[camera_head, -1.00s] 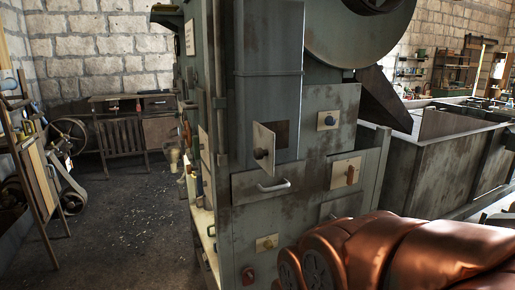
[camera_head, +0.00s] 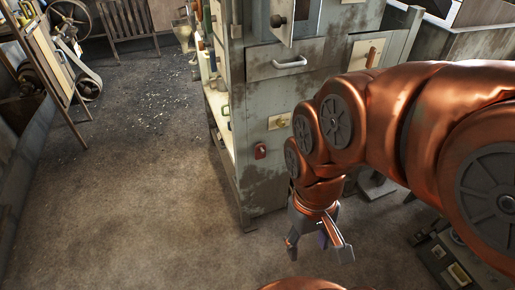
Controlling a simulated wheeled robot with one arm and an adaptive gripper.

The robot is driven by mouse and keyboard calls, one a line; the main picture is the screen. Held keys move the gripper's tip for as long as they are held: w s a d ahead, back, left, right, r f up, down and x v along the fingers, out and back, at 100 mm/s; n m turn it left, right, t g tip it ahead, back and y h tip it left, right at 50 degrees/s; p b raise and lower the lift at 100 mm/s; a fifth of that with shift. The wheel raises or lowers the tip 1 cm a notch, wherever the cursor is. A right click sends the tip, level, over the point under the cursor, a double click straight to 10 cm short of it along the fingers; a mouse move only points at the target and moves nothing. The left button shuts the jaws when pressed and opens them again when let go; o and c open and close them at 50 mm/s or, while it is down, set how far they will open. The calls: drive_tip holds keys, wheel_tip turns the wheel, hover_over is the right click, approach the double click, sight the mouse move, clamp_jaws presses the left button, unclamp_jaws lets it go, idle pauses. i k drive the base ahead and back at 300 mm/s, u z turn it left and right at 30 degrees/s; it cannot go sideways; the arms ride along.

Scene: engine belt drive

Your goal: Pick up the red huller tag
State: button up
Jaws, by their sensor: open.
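A small red tag (camera_head: 261,151) is on the lower left of the grey-green machine's front face, near its corner edge. It looks upright and flat against the panel, with a darker mark on it. No other red tag is clear in view. My gripper (camera_head: 319,256) points down to the lower right of the tag, in front of the machine. Its two fingers are spread apart and nothing is clearly between them. It is apart from the tag.
The machine (camera_head: 265,180) has a drawer with a pale handle (camera_head: 290,63), and a small hinged door above it. A cream plate with a knob (camera_head: 279,121) is right of the tag. Open floor (camera_head: 130,200) lies to the left. Clutter stands at lower right.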

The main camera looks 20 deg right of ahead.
sight(259, 156)
drive_tip(key=k, duration=0.5)
drive_tip(key=u, duration=1)
drive_tip(key=i, duration=0.7)
drive_tip(key=z, duration=0.3)
